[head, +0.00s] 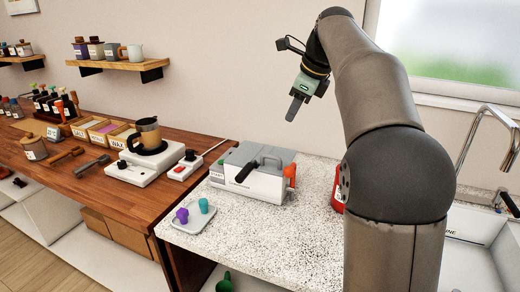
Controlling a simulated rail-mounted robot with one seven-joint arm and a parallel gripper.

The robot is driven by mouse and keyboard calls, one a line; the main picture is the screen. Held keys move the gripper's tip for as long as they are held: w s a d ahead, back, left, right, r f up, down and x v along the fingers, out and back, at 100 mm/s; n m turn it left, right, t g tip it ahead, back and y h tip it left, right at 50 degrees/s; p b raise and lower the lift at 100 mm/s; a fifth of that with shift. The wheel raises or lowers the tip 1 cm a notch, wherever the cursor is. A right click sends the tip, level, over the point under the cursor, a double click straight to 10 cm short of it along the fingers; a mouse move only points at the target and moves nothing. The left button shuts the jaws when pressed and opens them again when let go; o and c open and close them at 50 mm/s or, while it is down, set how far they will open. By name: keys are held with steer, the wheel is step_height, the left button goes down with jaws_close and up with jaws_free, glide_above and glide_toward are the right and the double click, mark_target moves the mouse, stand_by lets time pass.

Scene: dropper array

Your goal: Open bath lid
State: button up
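The bath is a white and grey box (268,186) on the speckled counter, left of my arm. A second black bar (245,172) sticks out at the front. My gripper (293,108) hangs in the air above and slightly right of the bath, pointing down and apart from it. I see it edge-on, so its finger gap is hidden.
A small tray (190,219) with a purple piece (182,215) and a teal piece (204,205) lies front left of the bath. An orange object (290,174) touches the bath's right side. A red object (338,190) is partly behind my arm. The front counter is clear.

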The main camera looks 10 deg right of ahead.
mark_target(274, 157)
steer(key=b+x, duration=0.2)
steer(key=x, duration=1.5)
steer(key=shift+s+d, duration=0.1)
steer(key=shift+d, duration=0.1)
steer(key=shift+c, duration=0.3)
jaws_close()
